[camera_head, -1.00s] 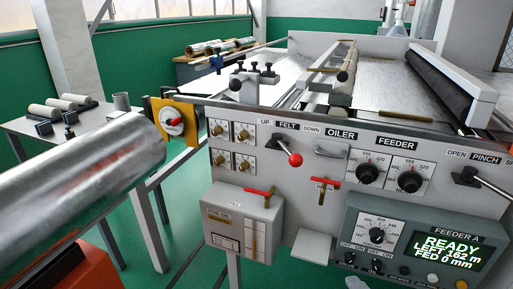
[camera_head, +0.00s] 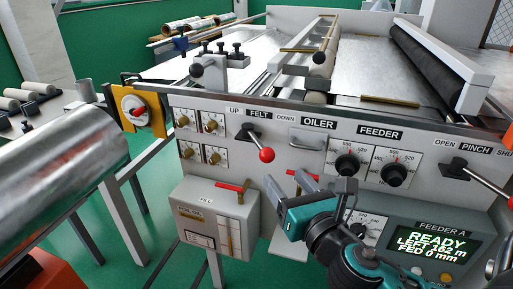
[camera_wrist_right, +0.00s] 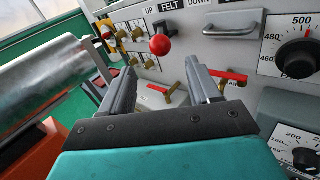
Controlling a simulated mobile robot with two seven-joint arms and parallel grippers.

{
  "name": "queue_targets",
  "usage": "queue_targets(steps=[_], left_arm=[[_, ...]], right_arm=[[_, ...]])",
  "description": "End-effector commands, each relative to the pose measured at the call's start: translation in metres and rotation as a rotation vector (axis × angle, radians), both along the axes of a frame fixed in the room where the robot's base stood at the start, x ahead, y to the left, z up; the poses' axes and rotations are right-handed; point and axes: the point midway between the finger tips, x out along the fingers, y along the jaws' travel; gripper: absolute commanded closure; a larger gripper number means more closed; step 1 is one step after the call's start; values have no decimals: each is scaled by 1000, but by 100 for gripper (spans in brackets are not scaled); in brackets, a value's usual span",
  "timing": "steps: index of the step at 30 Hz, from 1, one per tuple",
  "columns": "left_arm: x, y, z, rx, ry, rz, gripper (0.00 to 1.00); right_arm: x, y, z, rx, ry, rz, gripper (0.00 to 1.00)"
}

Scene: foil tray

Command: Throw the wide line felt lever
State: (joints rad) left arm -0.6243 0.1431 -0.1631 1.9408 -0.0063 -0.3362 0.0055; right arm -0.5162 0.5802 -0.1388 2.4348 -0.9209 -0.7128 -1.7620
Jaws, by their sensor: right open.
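The felt lever (camera_head: 256,143) has a black base, a metal stem and a red ball knob, and sits under the FELT label between UP and DOWN. Its knob points down and to the right, on the DOWN side. The red knob also shows in the right wrist view (camera_wrist_right: 160,44), just beyond and above the fingertips. My right gripper (camera_head: 289,183) is open and empty, below and right of the knob, apart from it. In the right wrist view its two fingers (camera_wrist_right: 165,75) are spread. My left gripper is not in view.
A red-handled valve (camera_head: 234,187) is on the oil box below, and another red handle (camera_wrist_right: 232,77) shows near the right finger. The oiler handle (camera_head: 307,140), feeder dials (camera_head: 347,165) and pinch lever (camera_head: 482,180) are to the right.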

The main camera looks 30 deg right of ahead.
Motion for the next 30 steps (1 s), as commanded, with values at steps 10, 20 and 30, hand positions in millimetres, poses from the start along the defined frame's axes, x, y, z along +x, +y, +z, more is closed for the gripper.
queue_targets(steps=[10,20,30], left_arm=[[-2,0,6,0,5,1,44],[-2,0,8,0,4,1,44],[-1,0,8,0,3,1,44]], right_arm=[[53,-9,1,1,-1,-1,38],[103,-17,0,4,0,-1,38],[120,-20,-1,4,2,0,38]])
